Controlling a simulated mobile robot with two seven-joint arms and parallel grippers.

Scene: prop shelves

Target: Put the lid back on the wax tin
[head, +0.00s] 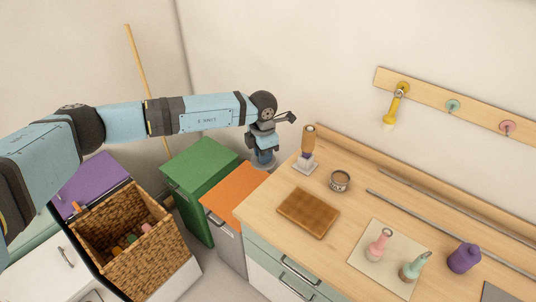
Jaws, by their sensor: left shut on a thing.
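The wax tin (340,181) is a small round tin with a brown band, standing on the wooden bench. Its top looks open, with no lid on it. My left gripper (264,159) points down beyond the bench's left end, by the orange cabinet, left of the tin and apart from it. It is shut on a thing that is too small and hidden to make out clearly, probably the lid. I see no lid lying on the bench. My right gripper is not in view.
Bottles (378,246) stand on a pale mat to the right. A metal rail (440,225) runs along the back. A wicker basket (135,250) is at lower left.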

